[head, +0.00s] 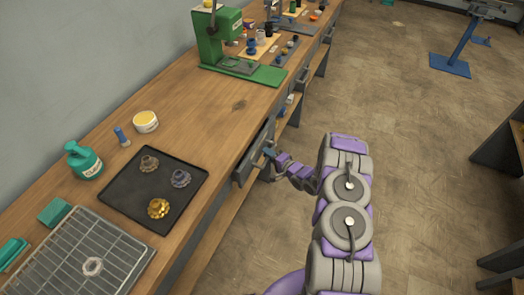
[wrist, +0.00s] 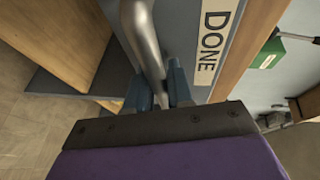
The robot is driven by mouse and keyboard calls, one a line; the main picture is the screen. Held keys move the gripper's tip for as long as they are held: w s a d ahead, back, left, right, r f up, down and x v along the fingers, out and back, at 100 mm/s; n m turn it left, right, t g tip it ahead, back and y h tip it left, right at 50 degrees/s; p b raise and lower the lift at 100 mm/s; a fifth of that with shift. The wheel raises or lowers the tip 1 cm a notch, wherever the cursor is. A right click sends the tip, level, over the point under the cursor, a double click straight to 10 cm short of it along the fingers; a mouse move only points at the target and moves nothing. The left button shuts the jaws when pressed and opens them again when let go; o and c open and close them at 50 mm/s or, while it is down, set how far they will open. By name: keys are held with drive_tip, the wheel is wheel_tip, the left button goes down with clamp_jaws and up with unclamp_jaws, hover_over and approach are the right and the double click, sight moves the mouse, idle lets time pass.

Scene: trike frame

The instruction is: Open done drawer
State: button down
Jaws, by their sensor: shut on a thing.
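The done drawer (wrist: 181,35) has a grey-blue front with a white label reading DONE (wrist: 213,42). It also shows under the bench edge in the head view (head: 241,174). Its metal bar handle (wrist: 143,35) runs between the blue fingers of my gripper (wrist: 160,88). My gripper is shut on this handle. In the head view, my gripper (head: 269,153) is at the drawer front, on the aisle side of the bench. The drawer's inside is not visible, and I cannot tell whether it stands out from the bench.
The wooden bench (head: 225,120) runs along the left wall. A black tray (head: 120,192) holds three gear-like parts, near a green bottle (head: 84,163) and a wire rack (head: 75,262). A green press (head: 222,45) stands farther back.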

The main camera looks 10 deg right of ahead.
drive_tip(key=s+d+p, duration=0.3)
drive_tip(key=s+d, duration=0.7)
drive_tip(key=d, duration=0.4)
drive_tip(key=shift+d, duration=0.25)
drive_tip(key=shift+s, duration=0.1)
drive_tip(key=c, duration=1.1)
unclamp_jaws()
drive_tip(key=shift+d+f, duration=0.1)
drive_tip(key=p+v, duration=0.3)
drive_tip(key=v, duration=1.4)
drive_tip(key=shift+d, duration=0.15)
drive_tip(key=shift+s, duration=0.1)
